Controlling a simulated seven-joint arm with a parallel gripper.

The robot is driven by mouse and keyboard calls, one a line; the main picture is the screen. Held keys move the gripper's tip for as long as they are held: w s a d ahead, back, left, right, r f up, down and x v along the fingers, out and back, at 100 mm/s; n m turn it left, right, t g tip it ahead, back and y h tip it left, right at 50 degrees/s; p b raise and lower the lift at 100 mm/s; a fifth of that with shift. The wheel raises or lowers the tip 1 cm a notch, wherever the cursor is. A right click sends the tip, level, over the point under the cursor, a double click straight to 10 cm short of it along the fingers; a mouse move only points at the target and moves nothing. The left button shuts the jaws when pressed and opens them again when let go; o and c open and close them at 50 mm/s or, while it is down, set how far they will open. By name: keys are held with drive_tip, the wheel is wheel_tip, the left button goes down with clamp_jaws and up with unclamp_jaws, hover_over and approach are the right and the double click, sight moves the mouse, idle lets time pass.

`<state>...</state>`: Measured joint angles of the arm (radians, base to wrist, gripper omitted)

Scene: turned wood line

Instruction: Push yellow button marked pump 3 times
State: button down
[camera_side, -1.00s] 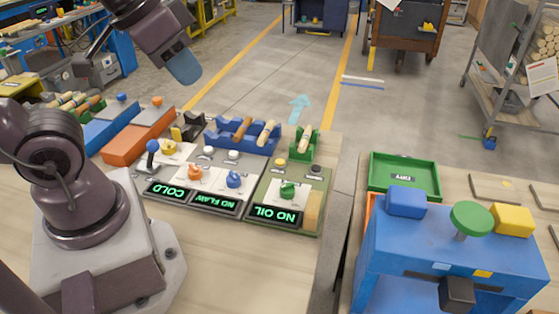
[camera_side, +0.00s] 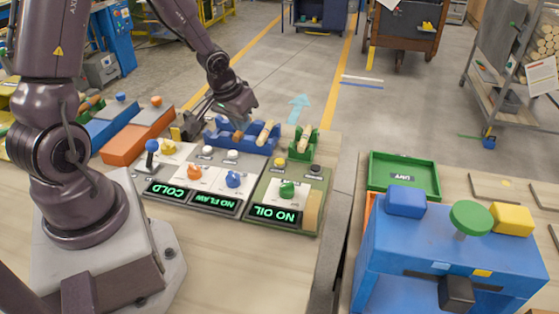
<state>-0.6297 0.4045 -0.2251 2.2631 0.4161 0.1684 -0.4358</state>
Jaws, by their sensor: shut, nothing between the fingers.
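The yellow button (camera_side: 280,162) sits on the green panel (camera_side: 262,182), left of a black button (camera_side: 315,167). A green knob (camera_side: 287,190) and a display reading NO OIL (camera_side: 274,214) are on the same panel, nearer the camera. The word pump is too small to read. My gripper (camera_side: 198,115) is shut and empty, above the back of the bench near the left end of the blue rack. It is left of and behind the yellow button, apart from it.
The blue rack (camera_side: 262,149) and green rack (camera_side: 300,151) hold turned wood pieces behind the panels. Panels with white buttons (camera_side: 232,155), orange knob (camera_side: 194,172) and blue knob (camera_side: 234,180) lie left. A joystick (camera_side: 152,148) stands further left. A gap separates the right table.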

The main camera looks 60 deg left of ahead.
drive_tip(key=w+f+n+t+h, duration=0.1)
drive_tip(key=w+f+t, duration=0.1)
drive_tip(key=w+f, duration=0.2)
wheel_tip(320, 180, up, 3)
drive_tip(key=n+t+h, duration=0.1)
drive_tip(key=n+t, duration=0.1)
drive_tip(key=t, duration=0.2)
hover_over(278, 160)
drive_tip(key=shift+f, duration=0.1)
drive_tip(key=shift+f, duration=4.35)
drive_tip(key=shift+f, duration=0.15)
drive_tip(key=shift+f, duration=0.25)
